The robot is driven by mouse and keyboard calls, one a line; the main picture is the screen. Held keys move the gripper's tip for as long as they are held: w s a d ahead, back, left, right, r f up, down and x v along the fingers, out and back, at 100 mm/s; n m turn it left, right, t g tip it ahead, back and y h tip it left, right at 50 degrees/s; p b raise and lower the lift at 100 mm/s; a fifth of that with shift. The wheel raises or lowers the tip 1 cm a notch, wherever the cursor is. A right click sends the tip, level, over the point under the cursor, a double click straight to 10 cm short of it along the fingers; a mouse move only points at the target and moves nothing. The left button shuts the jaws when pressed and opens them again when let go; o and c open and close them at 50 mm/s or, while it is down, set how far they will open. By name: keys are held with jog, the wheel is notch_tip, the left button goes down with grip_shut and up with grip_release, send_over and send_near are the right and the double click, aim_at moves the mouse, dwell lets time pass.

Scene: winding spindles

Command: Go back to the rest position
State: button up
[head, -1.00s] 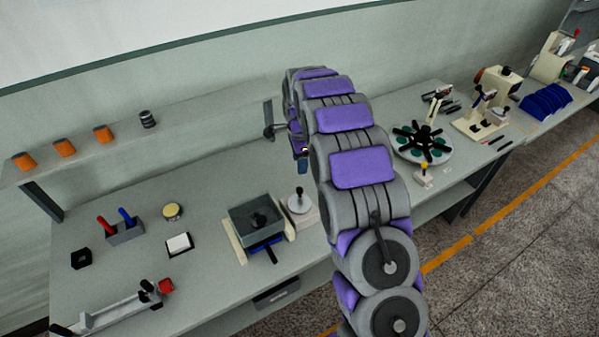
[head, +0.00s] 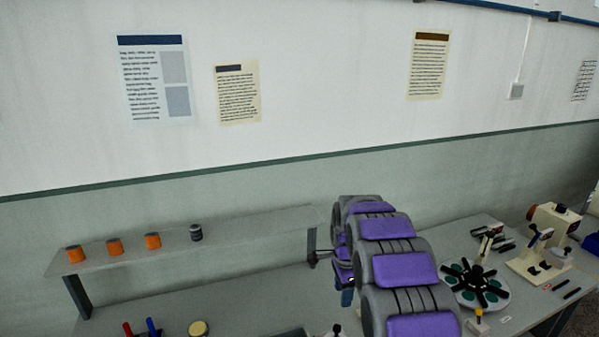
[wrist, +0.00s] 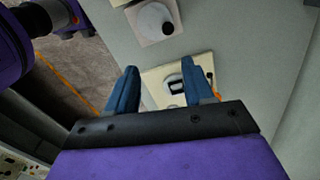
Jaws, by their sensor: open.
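My gripper (wrist: 160,92) is open in the wrist view, its two blue fingers apart with nothing held between them. Beyond the fingers lies a pale plate with a dark-framed part (wrist: 176,82) on the bench. In the head view my purple and grey arm reaches over the bench, and the end of my gripper (head: 346,296) shows only in part beside the shelf's right end. The fingertips are mostly hidden there by my arm.
A raised shelf (head: 250,232) carries several orange spools (head: 152,241) and a dark spool (head: 196,233). Right of my arm are a round dial with black arms (head: 474,284) and a cream machine (head: 540,262). Posters hang on the wall behind (head: 300,130).

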jog(key=s+r+n+g+b, duration=0.15)
jog(key=s+r+n, duration=0.25)
jog(key=s, duration=0.8)
jog(key=s+r+n+t+b, duration=0.1)
jog(key=s+r+n+b, duration=0.3)
jog(key=s, duration=0.8)
jog(key=s+f+n, duration=0.2)
jog(key=s+n, duration=0.2)
jog(key=s, duration=0.7)
jog(key=s+f+n+g, duration=0.1)
jog(key=s+f+n, duration=0.2)
jog(key=s, duration=0.8)
jog(key=shift+n+b, duration=0.4)
jog(key=shift+n, duration=0.3)
